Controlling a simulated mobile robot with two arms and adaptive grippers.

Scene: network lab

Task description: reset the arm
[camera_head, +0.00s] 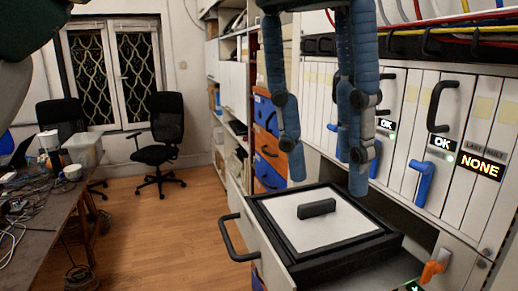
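My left gripper (328,180) hangs from the top of the picture with blue jointed fingers pointing down. Its fingers are spread apart and I see nothing held between them. They hang in front of the rack (405,140) and above the back of an open drawer. My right gripper is not in view. A dark green and grey shape at the upper left corner is cut off by the picture edge.
The open drawer (237,245) holds a white-topped block (285,215) with a black grip (317,208). Blue levers (423,183) and an orange lever (432,270) stick out. Left are a cluttered table (85,215), chairs (163,135) and free wooden floor (180,225).

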